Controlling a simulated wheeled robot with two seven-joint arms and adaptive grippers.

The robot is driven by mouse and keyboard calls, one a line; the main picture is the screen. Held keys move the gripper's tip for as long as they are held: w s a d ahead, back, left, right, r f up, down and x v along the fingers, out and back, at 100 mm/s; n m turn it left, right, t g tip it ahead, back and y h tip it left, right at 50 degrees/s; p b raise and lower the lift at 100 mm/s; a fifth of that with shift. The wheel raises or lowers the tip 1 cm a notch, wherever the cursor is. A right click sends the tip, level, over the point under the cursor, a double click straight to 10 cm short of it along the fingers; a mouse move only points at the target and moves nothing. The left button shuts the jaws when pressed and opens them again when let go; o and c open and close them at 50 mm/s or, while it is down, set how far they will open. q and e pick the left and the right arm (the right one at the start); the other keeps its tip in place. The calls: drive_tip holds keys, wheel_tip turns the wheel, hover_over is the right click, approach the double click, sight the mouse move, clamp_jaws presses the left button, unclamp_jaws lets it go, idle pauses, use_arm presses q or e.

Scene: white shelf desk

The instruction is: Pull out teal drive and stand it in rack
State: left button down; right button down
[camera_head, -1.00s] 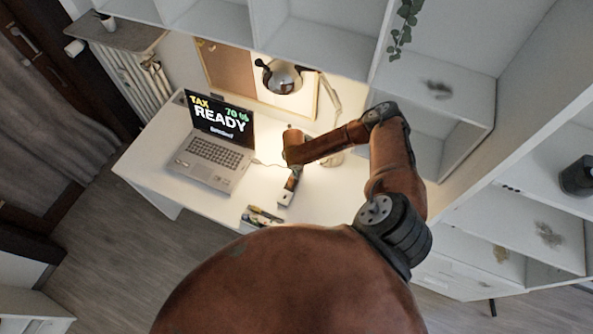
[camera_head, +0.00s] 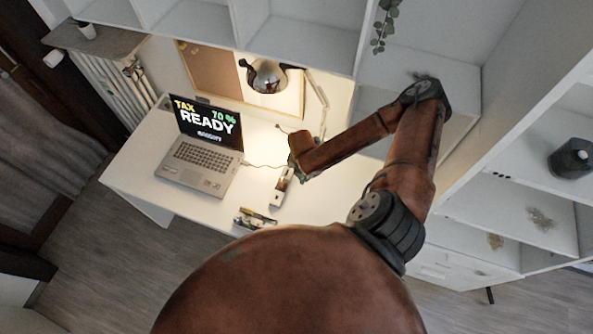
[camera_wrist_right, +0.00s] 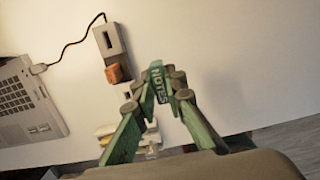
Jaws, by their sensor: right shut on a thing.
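The teal drive (camera_wrist_right: 158,80), lettered "NOTES", is between the fingertips of my right gripper (camera_wrist_right: 157,92) in the right wrist view. The gripper is shut on it. The drive looks clear of the hub, to its right in that view. The pale hub (camera_wrist_right: 108,40) keeps an orange drive (camera_wrist_right: 115,73) plugged in. The rack (camera_wrist_right: 146,140) is partly hidden behind the fingers; in the head view it is a small holder (camera_head: 256,218) near the desk's front edge. In the head view my right gripper (camera_head: 296,168) is small, and the drive cannot be made out. My left gripper is not seen.
An open laptop (camera_head: 205,150) stands left of the hub, with a cable running to the hub. A desk lamp (camera_head: 268,76) stands behind. White shelves (camera_head: 420,80) rise at the back and right. The white desk right of the hub is clear.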

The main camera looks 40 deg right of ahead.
wheel_tip(320, 180, up, 6)
drive_tip(key=s+p, duration=0.2)
drive_tip(key=p, duration=0.4)
drive_tip(key=shift+a, duration=0.15)
idle(1.0)
